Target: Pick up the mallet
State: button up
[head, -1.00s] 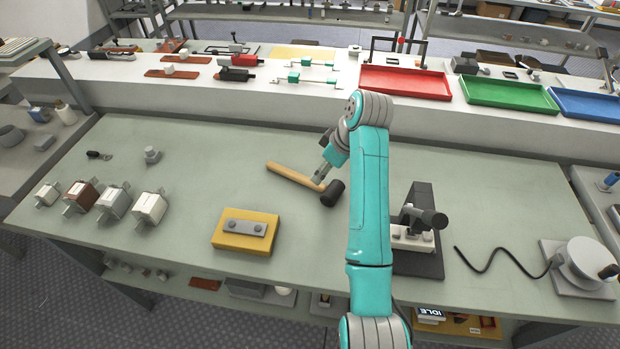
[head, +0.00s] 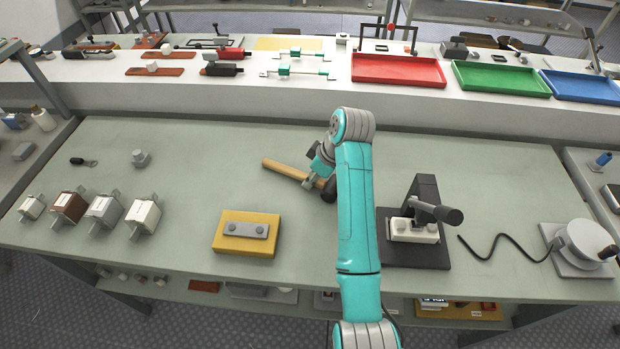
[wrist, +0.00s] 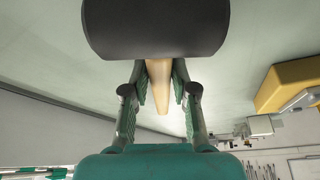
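The mallet lies at mid-table in the head view, with its wooden handle (head: 284,170) pointing up-left. Its dark head (head: 328,192) is partly hidden by my arm. In the wrist view the dark head (wrist: 155,28) fills the top, and the pale handle (wrist: 160,75) runs down from it. My gripper (head: 313,184) is at the handle close to the head. In the wrist view the gripper (wrist: 163,85) has a finger on each side of the handle, with both pads appearing to press against it. The fingertips are partly hidden behind the head. I see no clear gap under the mallet.
A yellow block (head: 222,244) with a grey plate lies in front of the mallet. A black-based fixture with a lever (head: 425,255) stands right of my arm. Several fuses (head: 103,211) line the left. Red (head: 400,82) and green (head: 500,90) trays sit on the raised shelf behind.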

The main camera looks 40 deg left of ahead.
grip_shut()
jog(key=shift+r, duration=0.1)
